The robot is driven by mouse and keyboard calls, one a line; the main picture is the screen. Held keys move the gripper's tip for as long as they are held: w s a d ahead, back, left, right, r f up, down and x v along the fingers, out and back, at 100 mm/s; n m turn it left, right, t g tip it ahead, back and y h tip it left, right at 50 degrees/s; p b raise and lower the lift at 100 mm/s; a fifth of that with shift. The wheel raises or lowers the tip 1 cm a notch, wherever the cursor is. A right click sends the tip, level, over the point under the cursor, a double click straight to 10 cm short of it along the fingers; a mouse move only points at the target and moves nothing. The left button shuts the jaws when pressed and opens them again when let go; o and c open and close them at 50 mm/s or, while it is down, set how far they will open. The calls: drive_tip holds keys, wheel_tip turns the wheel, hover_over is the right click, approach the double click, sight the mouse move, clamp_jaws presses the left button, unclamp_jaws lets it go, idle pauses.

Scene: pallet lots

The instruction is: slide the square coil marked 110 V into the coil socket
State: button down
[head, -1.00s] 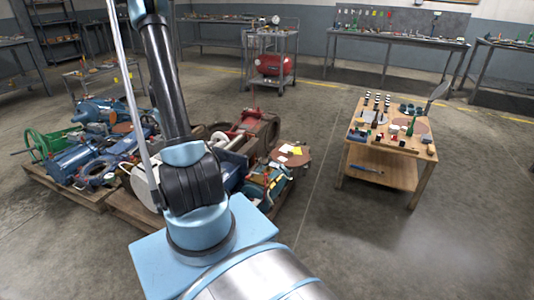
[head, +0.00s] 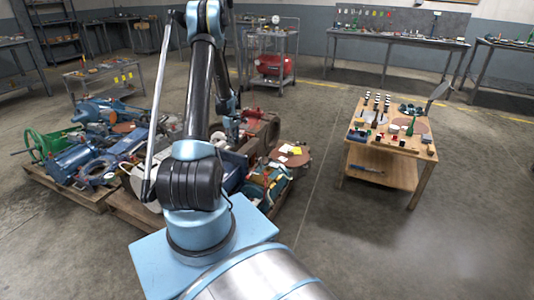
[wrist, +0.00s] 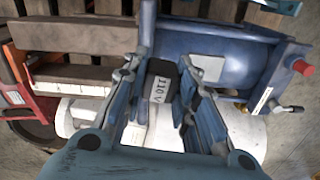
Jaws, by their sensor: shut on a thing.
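My gripper (wrist: 160,78) is shut on a dark square coil (wrist: 162,86) in the wrist view. The pale label on the coil reads 110 V, turned on its side. The coil sits between the blue finger linkages, above the machine parts. In the head view my gripper (head: 232,130) hangs over the pallet load, and the coil is too small to make out there. I cannot pick out the coil socket for certain in either view.
A blue cylindrical machine (wrist: 228,62) with a red knob lies beyond the coil, and a white cylinder (wrist: 235,128) lies below. Pallets (head: 120,205) carry crowded machine parts. A wooden table (head: 385,178) with small items stands right, with clear floor between.

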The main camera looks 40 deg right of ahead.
drive_tip(key=s+d+f, duration=0.3)
drive_tip(key=s+d, duration=0.3)
drive_tip(key=d, duration=0.1)
drive_tip(key=s+d+f+n, duration=0.1)
drive_tip(key=s+d+f, duration=0.2)
drive_tip(key=s+d, duration=0.3)
drive_tip(key=shift+d+f+n, duration=0.25)
drive_tip(key=shift+d+n, duration=0.05)
drive_tip(key=shift+d, duration=0.9)
drive_tip(key=shift+s+d, duration=0.1)
drive_tip(key=shift+s, duration=0.1)
drive_tip(key=shift+w+f, duration=0.15)
drive_tip(key=shift+f, duration=2.75)
drive_tip(key=shift+f, duration=1.3)
drive_tip(key=c, duration=1.2)
unclamp_jaws()
wheel_tip(320, 180, up, 12)
